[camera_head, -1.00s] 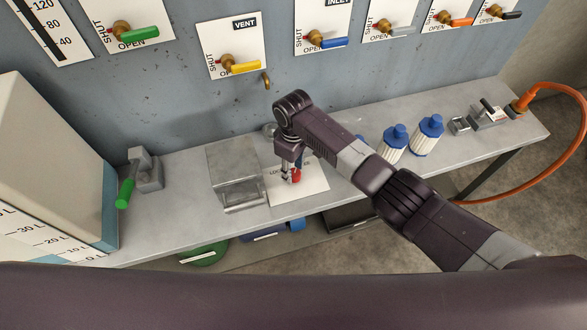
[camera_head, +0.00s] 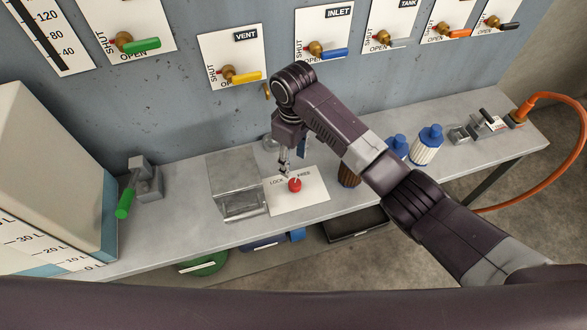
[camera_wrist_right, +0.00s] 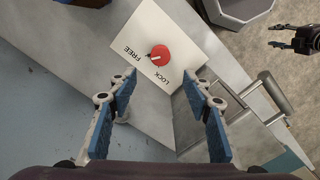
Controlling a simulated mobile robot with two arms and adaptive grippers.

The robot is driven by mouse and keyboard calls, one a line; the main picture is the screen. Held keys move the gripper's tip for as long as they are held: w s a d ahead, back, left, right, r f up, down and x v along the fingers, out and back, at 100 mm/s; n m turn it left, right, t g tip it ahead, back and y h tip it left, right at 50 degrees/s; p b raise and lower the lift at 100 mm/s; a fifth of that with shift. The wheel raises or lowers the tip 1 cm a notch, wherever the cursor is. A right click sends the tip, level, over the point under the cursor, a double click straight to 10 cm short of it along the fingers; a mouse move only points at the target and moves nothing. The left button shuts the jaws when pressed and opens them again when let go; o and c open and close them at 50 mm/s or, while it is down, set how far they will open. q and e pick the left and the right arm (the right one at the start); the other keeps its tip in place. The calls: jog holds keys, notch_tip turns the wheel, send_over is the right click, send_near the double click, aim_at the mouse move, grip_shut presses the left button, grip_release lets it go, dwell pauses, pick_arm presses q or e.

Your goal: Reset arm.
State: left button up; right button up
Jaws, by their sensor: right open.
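A red knob (camera_head: 295,185) sits on a white plate (camera_head: 310,201) marked LOCK and FREE on the bench. Its pale pointer seems to lie nearer FREE. The knob (camera_wrist_right: 160,54) and plate (camera_wrist_right: 160,21) also show in the wrist view, beyond my fingertips. My right gripper (camera_head: 284,163) is just behind and above the knob, apart from it. In the wrist view my right gripper (camera_wrist_right: 163,84) has its two blue-padded fingers wide apart with nothing between them.
A grey metal box (camera_head: 232,170) stands left of the plate. Valve handles line the wall behind. An orange hose (camera_head: 560,97) hangs at the right.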

jog(key=shift+r, duration=0.8)
jog(key=shift+f, duration=0.1)
